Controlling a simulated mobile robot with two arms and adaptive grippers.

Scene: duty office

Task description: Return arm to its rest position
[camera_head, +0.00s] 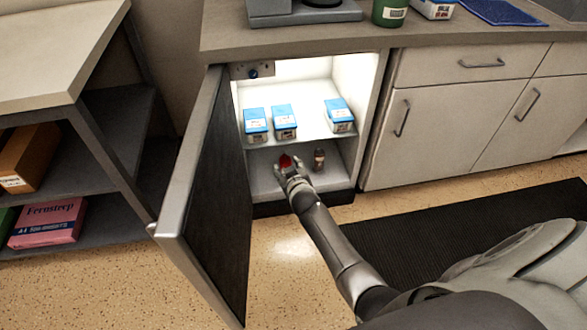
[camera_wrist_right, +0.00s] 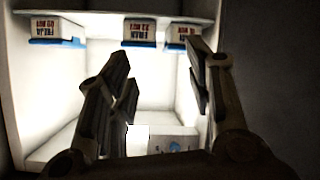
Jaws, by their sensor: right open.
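My right arm (camera_head: 338,245) reaches from the lower right into the open, lit cabinet. Its gripper (camera_head: 291,172) is at the front of the lower compartment. In the right wrist view the two fingers of this gripper (camera_wrist_right: 160,80) stand wide apart with nothing between them. A small red thing (camera_head: 285,160) shows right at the fingertips in the head view; I cannot tell whether they touch it. My left gripper is not in view.
The cabinet door (camera_head: 205,200) stands open left of my arm. Three blue-lidded boxes, one of them here (camera_head: 284,122), sit on the upper shelf (camera_head: 308,127). A shelf unit with a pink box (camera_head: 47,223) is at left. A black mat (camera_head: 440,240) lies on the floor at right.

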